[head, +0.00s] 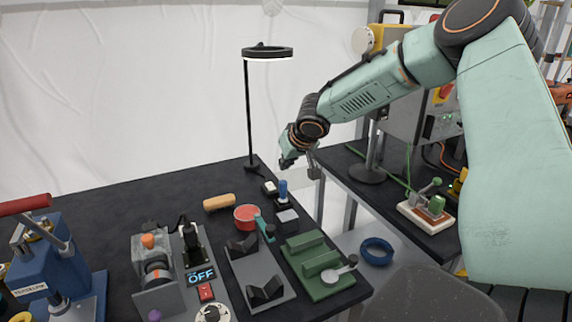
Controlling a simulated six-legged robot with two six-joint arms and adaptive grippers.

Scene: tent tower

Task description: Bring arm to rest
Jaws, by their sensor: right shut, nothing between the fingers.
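My right arm comes in from the right, and its gripper (288,160) hangs above the far right part of the dark table (120,225). The gripper is small in the view, its fingers are together, and I see nothing held in it. It is apart from the small items below, among them a blue-topped piece (283,190) and a small white block (269,187). My left gripper is not in view.
A tall ring lamp (249,110) stands at the table's back edge, left of the right gripper. A blue press (62,270), a grey V-block fixture (262,275) and a green fixture (318,265) fill the front. A gap separates a second bench (385,200) at right.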

